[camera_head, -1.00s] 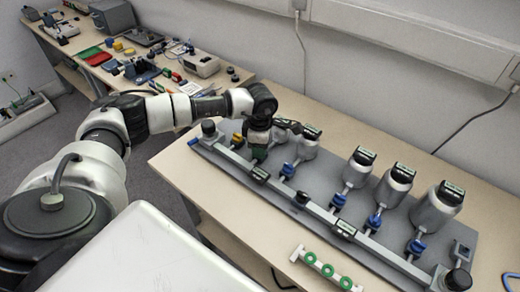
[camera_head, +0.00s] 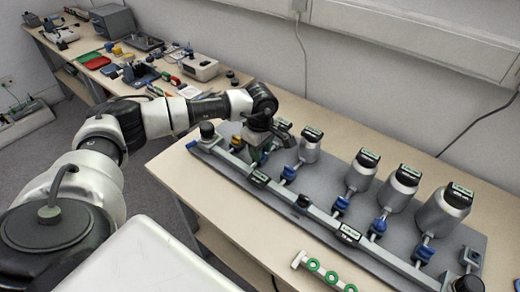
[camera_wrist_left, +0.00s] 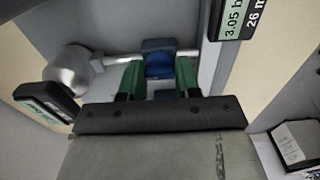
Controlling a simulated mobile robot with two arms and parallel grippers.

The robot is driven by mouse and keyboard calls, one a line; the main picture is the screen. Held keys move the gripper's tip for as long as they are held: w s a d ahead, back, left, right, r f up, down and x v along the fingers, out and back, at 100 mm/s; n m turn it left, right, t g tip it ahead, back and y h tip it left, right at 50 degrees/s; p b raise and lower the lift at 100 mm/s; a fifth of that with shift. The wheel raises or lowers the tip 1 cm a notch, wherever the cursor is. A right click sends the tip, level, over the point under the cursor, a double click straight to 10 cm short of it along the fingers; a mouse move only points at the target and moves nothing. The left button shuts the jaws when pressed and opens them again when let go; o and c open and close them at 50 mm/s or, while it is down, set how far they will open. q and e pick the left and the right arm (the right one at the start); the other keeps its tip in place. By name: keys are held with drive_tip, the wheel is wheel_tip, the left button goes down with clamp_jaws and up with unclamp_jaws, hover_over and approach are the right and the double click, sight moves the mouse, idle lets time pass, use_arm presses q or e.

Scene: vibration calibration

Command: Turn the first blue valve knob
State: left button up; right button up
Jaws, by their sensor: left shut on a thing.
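My left gripper (camera_head: 257,158) is at the left end of the row of valves on the grey panel (camera_head: 215,172). In the left wrist view, its two green fingers (camera_wrist_left: 160,82) are on either side of the blue valve knob (camera_wrist_left: 160,62), shut on it. The knob sits on a light pipe with a silver round body (camera_wrist_left: 75,68) at its left. In the head view, the gripper hides this knob. My right gripper is not in view.
More blue knobs (camera_head: 289,173) and silver canisters (camera_head: 310,150) with dark displays stand to the right along the panel. A long rail (camera_head: 318,210) runs in front. A bracket with green rings (camera_head: 313,265) lies on the wooden table. A side table (camera_head: 95,85) holds several devices.

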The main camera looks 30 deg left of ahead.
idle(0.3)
use_arm(q)
drive_tip(key=o, duration=0.9)
drive_tip(key=shift+o, duration=0.2)
drive_tip(key=shift+r, duration=0.1)
wheel_tip(320, 180, up, 11)
drive_tip(key=shift+f, duration=0.2)
